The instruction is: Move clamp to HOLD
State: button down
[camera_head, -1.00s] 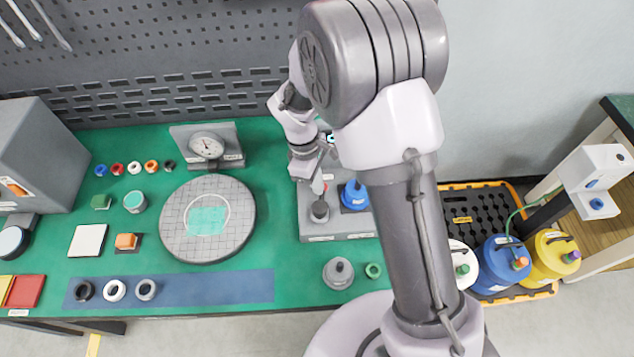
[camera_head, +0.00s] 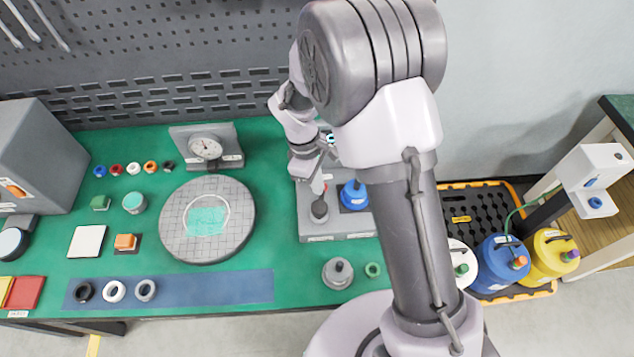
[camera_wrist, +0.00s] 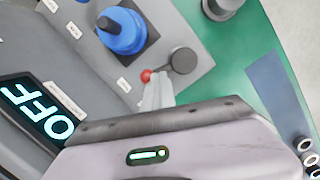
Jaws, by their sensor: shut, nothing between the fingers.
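The grey test fixture (camera_head: 340,222) stands at the right of the green table. It also shows in the wrist view (camera_wrist: 92,58), with a blue round part (camera_wrist: 122,32) on it. A dark round knob (camera_wrist: 184,60) and a small red ball (camera_wrist: 146,75) lie close together on the fixture; I cannot tell for sure which part is the clamp. In the head view the dark knob (camera_head: 319,211) is just below my gripper (camera_head: 317,190). My gripper (camera_wrist: 158,78) is shut and empty, its tips right beside the red ball. Whether they touch is unclear. A lit display (camera_wrist: 36,108) reads OFF.
Blue (camera_head: 503,262) and yellow (camera_head: 553,253) containers stand at right.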

jog(key=shift+d, duration=0.1)
dwell(1.1)
jog(key=shift+r, duration=0.3)
notch_tip(320, 180, up, 17)
jog(key=w+a+p, duration=0.1)
jog(key=a+p, duration=0.2)
jog(key=p, duration=0.2)
jog(key=shift+w+f+p, duration=0.2)
jog(key=shift+w+p, duration=0.1)
jog(key=shift+p, duration=0.05)
